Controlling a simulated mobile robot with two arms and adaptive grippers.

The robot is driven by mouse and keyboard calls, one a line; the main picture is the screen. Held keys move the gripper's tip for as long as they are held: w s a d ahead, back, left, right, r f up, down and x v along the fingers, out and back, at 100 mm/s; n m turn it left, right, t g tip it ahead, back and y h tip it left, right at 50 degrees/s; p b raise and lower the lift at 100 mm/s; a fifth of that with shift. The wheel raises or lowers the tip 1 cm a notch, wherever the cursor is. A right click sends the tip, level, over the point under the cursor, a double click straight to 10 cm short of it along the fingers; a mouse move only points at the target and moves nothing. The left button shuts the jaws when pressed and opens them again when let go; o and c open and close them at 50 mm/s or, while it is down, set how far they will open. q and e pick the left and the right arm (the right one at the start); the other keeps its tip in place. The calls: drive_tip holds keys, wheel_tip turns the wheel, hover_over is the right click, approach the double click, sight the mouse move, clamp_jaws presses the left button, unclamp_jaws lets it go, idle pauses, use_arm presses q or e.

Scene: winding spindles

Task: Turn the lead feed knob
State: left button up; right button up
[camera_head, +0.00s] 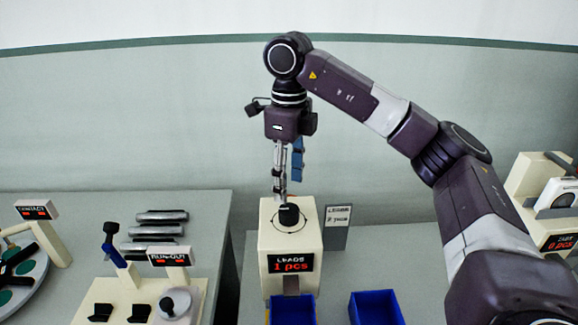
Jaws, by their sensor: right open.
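The lead feed knob (289,214) is a black knob on top of a cream box whose display (290,263) reads "LEADS 1 pcs". My right gripper (281,190) points straight down just above the knob, with its fingers open. The fingertips are at or very near the knob's top; I cannot tell whether they touch it. A blue piece (298,160) shows beside the gripper's fingers. My left gripper is not in view.
Blue bins (376,308) stand in front of and right of the feeder. On the left table are a run-out fixture (168,258), a blue-handled tool (112,243) and dark cylinders (160,229). A cream machine (540,190) stands right.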

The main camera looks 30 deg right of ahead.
sight(289, 209)
drive_tip(key=shift+r, duration=1.95)
